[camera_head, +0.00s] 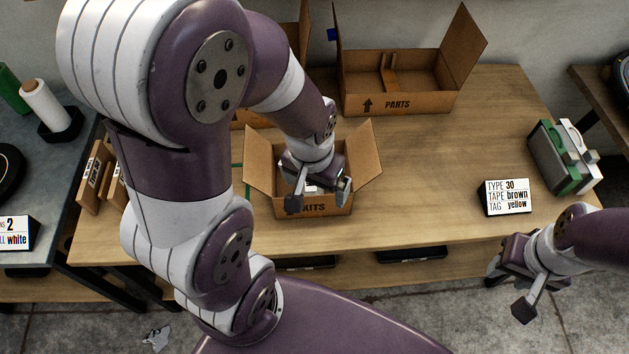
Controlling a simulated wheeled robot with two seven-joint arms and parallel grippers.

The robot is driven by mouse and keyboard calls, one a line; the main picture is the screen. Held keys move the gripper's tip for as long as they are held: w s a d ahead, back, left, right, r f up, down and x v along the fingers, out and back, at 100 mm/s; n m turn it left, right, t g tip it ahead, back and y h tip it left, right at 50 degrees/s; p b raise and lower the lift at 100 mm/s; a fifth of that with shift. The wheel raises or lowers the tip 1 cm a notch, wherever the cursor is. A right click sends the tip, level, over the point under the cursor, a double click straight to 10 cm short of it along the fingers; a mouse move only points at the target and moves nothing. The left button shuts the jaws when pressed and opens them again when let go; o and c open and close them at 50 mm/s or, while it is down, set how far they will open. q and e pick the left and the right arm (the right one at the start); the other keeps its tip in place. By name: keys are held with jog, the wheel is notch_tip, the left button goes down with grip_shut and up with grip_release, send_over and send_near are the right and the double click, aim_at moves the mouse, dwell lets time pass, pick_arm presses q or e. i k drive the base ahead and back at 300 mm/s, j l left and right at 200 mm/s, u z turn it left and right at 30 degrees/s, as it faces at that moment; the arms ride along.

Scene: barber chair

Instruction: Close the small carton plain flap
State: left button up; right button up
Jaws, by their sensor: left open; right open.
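A small cardboard carton (302,208) marked "KITS" stands on the wooden table. Its left flap (262,158) and right flap (364,150) both stand out open. From here I cannot tell which one is the plain flap. My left gripper (318,200) is open over the carton's opening, between the two flaps, its fingers near the front wall. A pale item shows partly between the fingers; the rest of the inside is hidden by my arm. My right gripper (507,292) is open and empty, over the floor in front of the table's right end.
A larger open carton marked "PARTS" (428,102) stands behind. Another carton (303,38) is partly hidden by my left arm. A sign (506,197) and a green and white device (558,160) stand at the right. The table (430,190) right of the small carton is clear.

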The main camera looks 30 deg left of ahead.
aim_at(364, 159)
jog(key=l+u, duration=0.15)
jog(key=u, duration=0.4)
jog(key=i+l+u, duration=0.2)
jog(key=l+u, duration=0.15)
jog(key=l, duration=1.2)
jog(key=l+u, duration=0.3)
jog(key=l, duration=1.25)
